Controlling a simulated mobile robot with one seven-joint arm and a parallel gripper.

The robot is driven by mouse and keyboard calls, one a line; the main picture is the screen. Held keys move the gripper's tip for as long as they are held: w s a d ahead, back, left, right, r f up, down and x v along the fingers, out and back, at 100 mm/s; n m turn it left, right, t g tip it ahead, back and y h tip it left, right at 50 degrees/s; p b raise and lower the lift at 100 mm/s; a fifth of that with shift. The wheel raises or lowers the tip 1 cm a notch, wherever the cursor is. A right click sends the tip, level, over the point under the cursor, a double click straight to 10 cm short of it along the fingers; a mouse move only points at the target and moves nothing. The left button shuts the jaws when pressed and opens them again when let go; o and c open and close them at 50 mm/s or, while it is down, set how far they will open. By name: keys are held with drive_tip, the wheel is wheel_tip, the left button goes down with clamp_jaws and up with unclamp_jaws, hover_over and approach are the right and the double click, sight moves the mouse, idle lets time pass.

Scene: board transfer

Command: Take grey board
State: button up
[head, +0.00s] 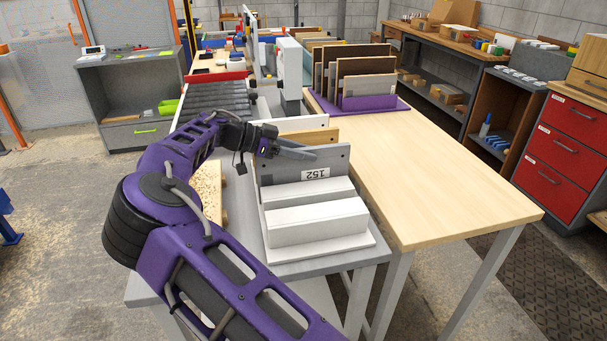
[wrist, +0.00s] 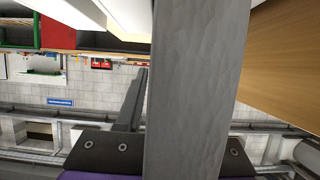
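The grey board (head: 330,162), labelled 152, stands upright in a white rack (head: 318,223) at the middle of the head view. My gripper (head: 305,152) is at its upper left corner, with long grey fingers pointing right across the top of the board.
A wooden board (head: 318,135) and a white board (head: 303,123) stand just behind the grey one. A purple rack (head: 376,102) with several boards is at the far end of the wooden table (head: 430,180), whose near part is clear. Red drawers (head: 566,130) stand right.

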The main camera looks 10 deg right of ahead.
clamp_jaws()
idle(1.1)
